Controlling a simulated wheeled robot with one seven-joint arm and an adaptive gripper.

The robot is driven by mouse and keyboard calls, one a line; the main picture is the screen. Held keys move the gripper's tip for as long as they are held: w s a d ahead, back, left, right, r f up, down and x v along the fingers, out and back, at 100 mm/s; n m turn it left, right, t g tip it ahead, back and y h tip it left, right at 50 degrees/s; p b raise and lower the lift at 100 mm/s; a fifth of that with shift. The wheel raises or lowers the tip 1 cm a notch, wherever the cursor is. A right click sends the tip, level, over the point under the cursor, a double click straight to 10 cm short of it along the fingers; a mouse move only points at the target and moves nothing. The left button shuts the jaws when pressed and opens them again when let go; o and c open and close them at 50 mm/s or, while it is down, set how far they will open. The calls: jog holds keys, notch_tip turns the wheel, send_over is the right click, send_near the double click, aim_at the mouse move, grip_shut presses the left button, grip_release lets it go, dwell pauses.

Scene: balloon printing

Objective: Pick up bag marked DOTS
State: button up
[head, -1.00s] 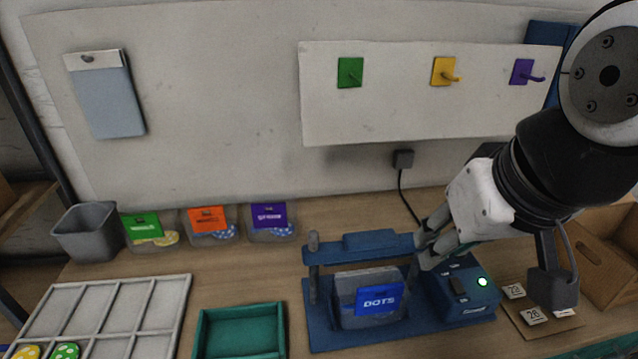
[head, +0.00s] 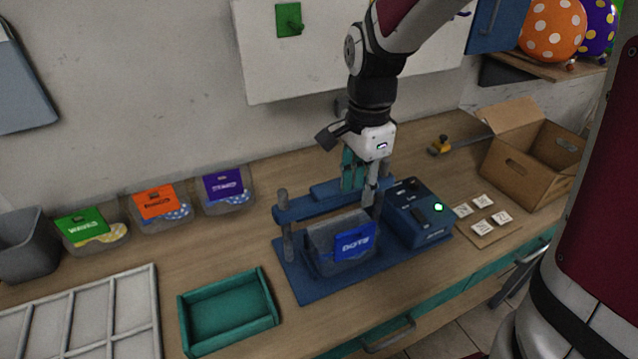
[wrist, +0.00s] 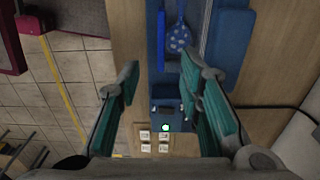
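The bag marked DOTS (head: 340,245) is a grey, see-through bag with a blue label. It stands upright in the blue machine (head: 293,278), below its crossbar. My gripper (head: 361,190) is above the right part of the machine, near the bar's right end, pointing down and apart from the bag. In the wrist view my gripper (wrist: 165,95) has its teal-padded fingers wide apart with nothing between them. A dotted blue piece (wrist: 178,38) shows beyond the fingers there. The DOTS label is not visible in the wrist view.
Bags with green (head: 85,228), orange (head: 157,205) and purple (head: 225,187) labels stand along the wall. A teal tray (head: 185,325) lies left of the machine. A control box (head: 415,215) with a green light stands right of the bag. A cardboard box (head: 520,175) is farther right.

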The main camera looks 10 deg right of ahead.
aim_at(354, 230)
notch_tip(354, 230, down, 9)
jog(key=shift+f+p, duration=0.15)
jog(key=shift+p, duration=0.15)
jog(key=shift+w+f+p, duration=0.1)
jog(key=shift+f+p, duration=0.25)
jog(key=shift+f, duration=1.9)
grip_shut()
